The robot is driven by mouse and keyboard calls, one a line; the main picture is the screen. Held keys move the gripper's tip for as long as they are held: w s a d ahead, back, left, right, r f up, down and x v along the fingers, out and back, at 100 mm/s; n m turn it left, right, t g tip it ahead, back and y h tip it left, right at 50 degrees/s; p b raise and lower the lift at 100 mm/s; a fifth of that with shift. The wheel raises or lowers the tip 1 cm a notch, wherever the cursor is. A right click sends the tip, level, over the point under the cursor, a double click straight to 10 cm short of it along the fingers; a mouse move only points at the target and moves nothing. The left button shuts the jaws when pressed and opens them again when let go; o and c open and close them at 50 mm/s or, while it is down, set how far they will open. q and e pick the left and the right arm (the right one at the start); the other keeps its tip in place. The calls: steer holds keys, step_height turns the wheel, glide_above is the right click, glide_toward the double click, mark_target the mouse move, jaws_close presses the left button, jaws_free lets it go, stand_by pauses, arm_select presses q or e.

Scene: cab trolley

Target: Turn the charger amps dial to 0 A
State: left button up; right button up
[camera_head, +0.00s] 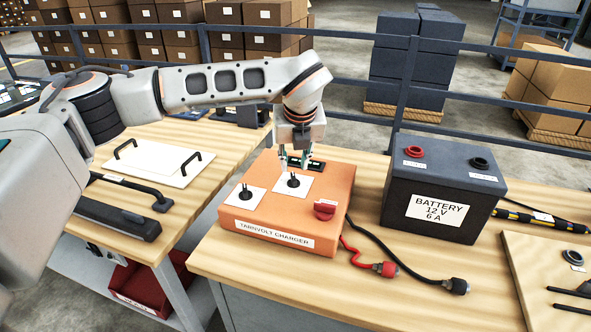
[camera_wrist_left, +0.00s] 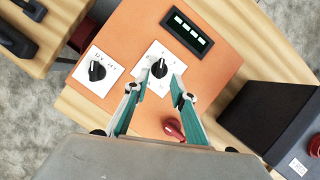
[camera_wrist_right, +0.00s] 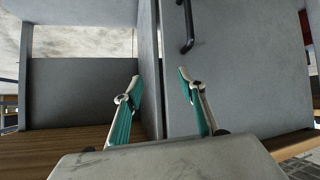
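The orange Tarnvolt charger (camera_head: 262,215) sits on the wooden bench. Two black dials on white plates are on its top: a left dial (camera_head: 245,192) and a right dial (camera_head: 293,180). In the left wrist view the left dial (camera_wrist_left: 97,70) and right dial (camera_wrist_left: 159,68) show; the plate lettering is too small to read surely. A lit display (camera_wrist_left: 188,33) lies behind the right dial. My left gripper (camera_head: 295,164) is open above the charger, its fingers (camera_wrist_left: 156,88) pointing at the right dial, apparently apart from it. My right gripper (camera_wrist_right: 158,75) is open and empty, facing grey cabinet panels.
A red knob (camera_head: 325,209) is at the charger's front right. A dark battery (camera_head: 444,188) stands to the right, with red and black cable clamps (camera_head: 386,269) on the bench before it. A white panel with handles (camera_head: 151,165) lies on the left bench.

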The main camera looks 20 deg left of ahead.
mark_target(293, 176)
arm_select(q)
steer(key=shift+x, duration=3)
jaws_close()
